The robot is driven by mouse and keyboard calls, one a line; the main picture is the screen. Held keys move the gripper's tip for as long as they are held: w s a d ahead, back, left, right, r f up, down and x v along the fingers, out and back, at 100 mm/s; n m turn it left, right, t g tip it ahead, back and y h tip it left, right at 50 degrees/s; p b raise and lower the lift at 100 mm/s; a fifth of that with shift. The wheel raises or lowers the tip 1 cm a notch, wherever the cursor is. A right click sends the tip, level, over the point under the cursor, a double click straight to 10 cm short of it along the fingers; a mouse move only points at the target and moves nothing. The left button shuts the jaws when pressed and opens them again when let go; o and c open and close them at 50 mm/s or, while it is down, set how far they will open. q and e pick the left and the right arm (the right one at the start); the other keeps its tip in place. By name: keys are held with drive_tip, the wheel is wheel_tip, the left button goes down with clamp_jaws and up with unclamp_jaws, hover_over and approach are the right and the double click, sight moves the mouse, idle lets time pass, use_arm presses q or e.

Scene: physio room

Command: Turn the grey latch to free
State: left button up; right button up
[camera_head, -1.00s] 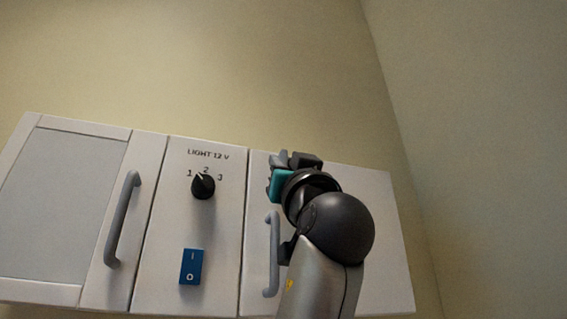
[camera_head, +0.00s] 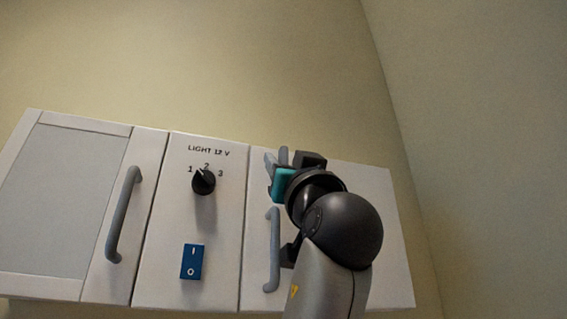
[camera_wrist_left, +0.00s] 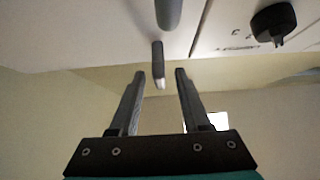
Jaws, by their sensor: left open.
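The grey latch (camera_wrist_left: 158,62) is a short dark grey bar with a pale end on the cabinet front. In the left wrist view it shows in the gap between the fingertips of my left gripper (camera_wrist_left: 160,74), with space on both sides. The gripper is open, and I see no contact. In the head view my left gripper (camera_head: 277,164) is at the upper part of the right cabinet door, above its handle. There the gripper and wrist hide most of the latch area. My right gripper is not in view.
The right door has a grey bar handle (camera_head: 273,250), close to my left arm. To the left are a black rotary knob (camera_head: 204,182), a blue rocker switch (camera_head: 192,262) and another door with a grey handle (camera_head: 122,215). The wall above is bare.

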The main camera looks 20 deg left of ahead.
use_arm(q)
drive_tip(key=b+v, duration=0.4)
drive_tip(key=v, duration=0.9)
drive_tip(key=shift+s+d+f, duration=0.2)
drive_tip(key=shift+f, duration=0.05)
